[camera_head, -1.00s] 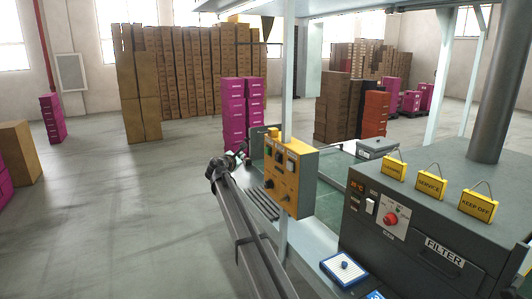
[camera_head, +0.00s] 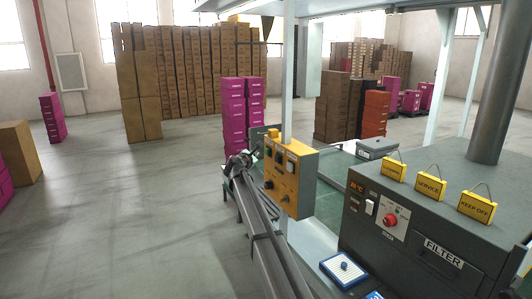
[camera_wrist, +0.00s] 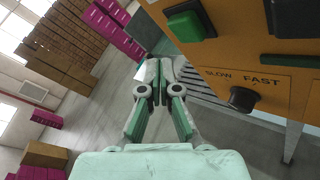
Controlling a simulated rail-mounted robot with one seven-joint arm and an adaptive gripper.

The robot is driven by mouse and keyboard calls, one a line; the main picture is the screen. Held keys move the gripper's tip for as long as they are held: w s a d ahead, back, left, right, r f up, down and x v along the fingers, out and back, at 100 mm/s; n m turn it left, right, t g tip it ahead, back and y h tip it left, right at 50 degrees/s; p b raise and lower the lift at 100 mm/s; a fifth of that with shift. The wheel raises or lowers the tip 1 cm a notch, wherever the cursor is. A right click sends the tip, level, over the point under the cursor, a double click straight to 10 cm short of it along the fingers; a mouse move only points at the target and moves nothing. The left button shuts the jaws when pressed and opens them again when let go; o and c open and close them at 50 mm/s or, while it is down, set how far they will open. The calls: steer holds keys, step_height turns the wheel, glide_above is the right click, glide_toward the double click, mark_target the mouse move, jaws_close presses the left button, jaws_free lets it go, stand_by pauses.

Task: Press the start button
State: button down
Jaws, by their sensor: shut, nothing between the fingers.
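The yellow-orange control box (camera_head: 289,178) is mounted on a post in the head view. In the wrist view its face (camera_wrist: 243,72) fills the upper right, tilted. A green push button (camera_wrist: 190,21) sits near its left edge; no label for it is readable. A black knob (camera_wrist: 241,98) is below the words SLOW and FAST. My gripper (camera_wrist: 160,70) is shut and empty, with its fingertips below and left of the green button in the picture, seemingly apart from it. In the head view my gripper (camera_head: 237,163) is just left of the control box.
A grey machine (camera_head: 430,225) with a red knob (camera_head: 390,220) and yellow signs stands to the right. A blue-and-white tray (camera_head: 344,269) lies in front. Pink boxes (camera_head: 234,112) stand behind my gripper.

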mark_target(267, 152)
steer(key=shift+w+d, duration=0.55)
steer(key=shift+d, duration=0.3)
steer(key=shift+d, duration=0.1)
stand_by(0.8)
steer(key=shift+w+d, duration=0.2)
steer(key=shift+d, duration=0.05)
